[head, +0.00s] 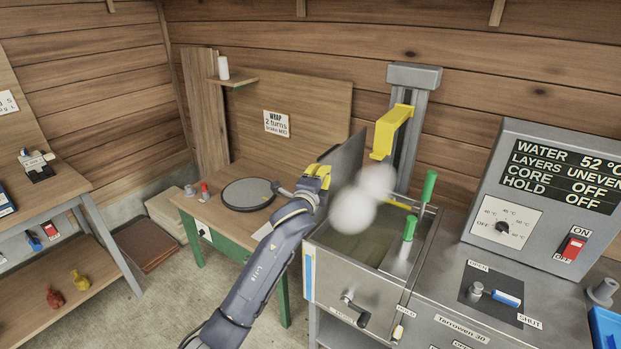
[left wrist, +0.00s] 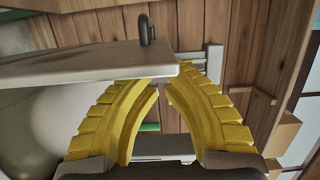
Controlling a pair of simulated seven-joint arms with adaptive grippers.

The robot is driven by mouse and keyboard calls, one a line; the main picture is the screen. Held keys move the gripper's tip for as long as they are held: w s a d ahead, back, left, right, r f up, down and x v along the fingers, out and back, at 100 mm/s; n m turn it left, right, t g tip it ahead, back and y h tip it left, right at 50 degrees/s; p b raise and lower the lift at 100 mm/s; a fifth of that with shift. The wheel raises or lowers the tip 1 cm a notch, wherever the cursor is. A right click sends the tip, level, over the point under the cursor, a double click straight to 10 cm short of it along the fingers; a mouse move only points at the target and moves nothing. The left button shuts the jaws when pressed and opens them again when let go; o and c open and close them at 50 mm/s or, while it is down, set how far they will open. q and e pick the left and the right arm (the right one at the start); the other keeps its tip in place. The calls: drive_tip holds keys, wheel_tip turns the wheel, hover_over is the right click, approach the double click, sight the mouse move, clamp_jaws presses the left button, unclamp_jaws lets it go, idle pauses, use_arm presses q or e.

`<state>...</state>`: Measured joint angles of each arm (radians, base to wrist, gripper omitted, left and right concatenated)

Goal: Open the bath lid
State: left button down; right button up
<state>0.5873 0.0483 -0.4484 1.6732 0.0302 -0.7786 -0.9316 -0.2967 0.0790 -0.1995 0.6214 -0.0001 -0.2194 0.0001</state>
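The bath lid (head: 347,160) is a grey metal plate, steeply raised at the back left of the open bath (head: 314,243) in the head view. White steam puffs hide part of the lid and the bath opening. My left gripper (head: 318,178), with yellow fingers, is at the lid's left side. In the left wrist view the lid (left wrist: 80,65) spans the left, with a dark handle (left wrist: 147,28) on it. The fingertips (left wrist: 162,86) are close together near the lid's corner, with nothing visibly clasped between them. Contact with the lid is unclear. My right gripper is out of view.
A yellow arm (head: 393,130) on a grey post stands behind the bath. Green-handled levers (head: 428,187) rise at its right. A control box (head: 545,190) stands further right. A wooden bench (head: 220,215) with a round dark plate (head: 247,194) is at left.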

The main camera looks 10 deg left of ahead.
use_arm(q)
drive_tip(key=shift+w+a, duration=0.15)
drive_tip(key=shift+a, duration=0.15)
